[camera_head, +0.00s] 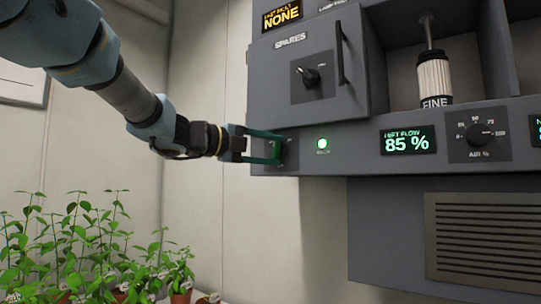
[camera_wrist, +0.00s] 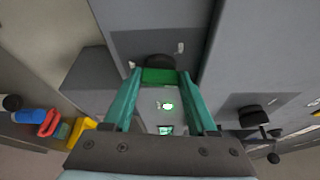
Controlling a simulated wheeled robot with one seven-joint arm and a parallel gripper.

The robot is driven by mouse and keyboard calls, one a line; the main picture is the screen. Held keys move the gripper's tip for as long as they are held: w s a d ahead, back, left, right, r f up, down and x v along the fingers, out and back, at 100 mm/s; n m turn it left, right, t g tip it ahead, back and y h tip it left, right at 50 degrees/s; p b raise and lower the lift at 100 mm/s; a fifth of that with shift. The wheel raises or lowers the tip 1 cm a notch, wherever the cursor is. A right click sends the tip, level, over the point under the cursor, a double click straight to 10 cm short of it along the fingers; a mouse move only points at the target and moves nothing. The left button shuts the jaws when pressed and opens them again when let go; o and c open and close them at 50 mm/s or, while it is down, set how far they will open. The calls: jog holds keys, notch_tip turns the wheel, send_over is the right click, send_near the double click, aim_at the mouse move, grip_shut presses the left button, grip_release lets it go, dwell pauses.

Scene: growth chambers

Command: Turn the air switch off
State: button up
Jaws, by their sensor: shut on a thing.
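The air switch is at the lower left end of the grey cabinet front. Its dark plate (camera_head: 292,152) shows in the head view, but the fingers hide most of the switch. My gripper (camera_head: 275,149) reaches it from the left, with its green fingers at the panel. In the wrist view my gripper (camera_wrist: 160,78) has a green piece (camera_wrist: 159,76) held between its fingertips, with a dark rounded part (camera_wrist: 155,61) just beyond. I take this to be the switch handle. Its exact position is hard to read. A green lamp (camera_head: 322,143) beside the switch is lit.
To the right are a display (camera_head: 408,141) reading 85 % and an air dial (camera_head: 478,133). Above, the spares door has a knob (camera_head: 311,76) and a bar handle (camera_head: 340,53). Potted plants (camera_head: 95,255) stand at lower left. The space below the gripper is clear.

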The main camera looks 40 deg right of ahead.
jog(key=n+h+b, duration=0.1)
jog(key=n, duration=0.1)
jog(key=n+h+b, duration=0.1)
jog(key=n+b, duration=0.1)
jog(key=n, duration=0.1)
jog(key=shift+f+n, duration=0.3)
jog(key=shift+f, duration=0.1)
jog(key=n+h+b, duration=0.1)
jog(key=n, duration=0.1)
jog(key=n+t+b, duration=0.1)
jog(key=n+b, duration=0.1)
jog(key=n, duration=0.1)
jog(key=shift+n+t+h, duration=0.3)
jog(key=shift+h, duration=0.1)
jog(key=shift+n, duration=0.3)
jog(key=o, duration=1.4)
jog(key=shift+s+r, duration=0.1)
jog(key=shift+c, duration=0.2)
jog(key=shift+a+b, duration=0.1)
jog(key=shift+b, duration=0.2)
jog(key=b+v, duration=0.3)
jog(key=v, duration=0.7)
jog(key=shift+a, duration=0.3)
